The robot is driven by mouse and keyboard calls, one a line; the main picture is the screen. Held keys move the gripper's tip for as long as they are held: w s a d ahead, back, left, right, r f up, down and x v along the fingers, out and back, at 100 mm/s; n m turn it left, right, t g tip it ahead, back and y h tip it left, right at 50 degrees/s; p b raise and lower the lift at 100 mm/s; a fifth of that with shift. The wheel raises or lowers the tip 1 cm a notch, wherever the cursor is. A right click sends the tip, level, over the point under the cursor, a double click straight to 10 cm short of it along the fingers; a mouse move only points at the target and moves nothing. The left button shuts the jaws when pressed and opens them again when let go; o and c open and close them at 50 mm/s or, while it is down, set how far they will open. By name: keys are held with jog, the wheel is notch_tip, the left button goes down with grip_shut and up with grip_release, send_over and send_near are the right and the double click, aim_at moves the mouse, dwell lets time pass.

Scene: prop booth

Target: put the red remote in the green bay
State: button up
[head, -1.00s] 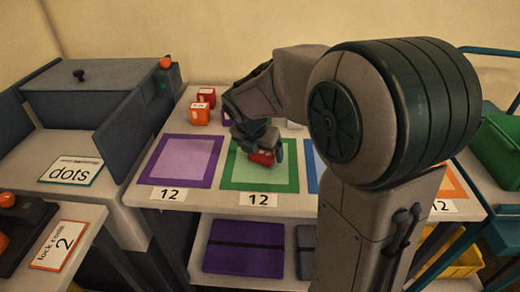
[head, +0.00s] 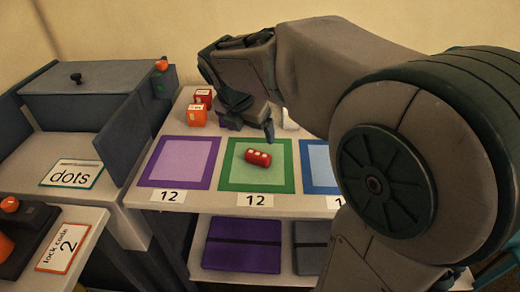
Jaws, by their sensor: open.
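The red remote (head: 258,157) lies in the green bay (head: 255,184), on its pale green inner square and inside the darker green border. Nothing touches it. My gripper (head: 246,122) is open and empty, behind and above the green bay, apart from the remote. My arm comes in from the right and hides part of the table's back and right side.
A purple bay (head: 180,182) lies left of the green one and a blue bay (head: 316,182) right of it. An orange block (head: 196,116) and a red block (head: 204,97) stand at the back left, with a purple thing (head: 229,123) partly hidden by my gripper.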

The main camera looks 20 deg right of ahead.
jog(key=s+d+f+m+y, duration=0.1)
jog(key=s+f+m, duration=0.3)
jog(key=s+m, duration=0.4)
jog(key=s+d+f+m+g+y, duration=0.1)
jog(key=s+f+m, duration=0.3)
jog(key=s+m, duration=0.5)
jog(key=shift+s+d+f+m+g+y, duration=0.15)
jog(key=shift+d+m+g+y, duration=0.25)
jog(key=shift+m, duration=4.9)
jog(key=shift+d, duration=0.1)
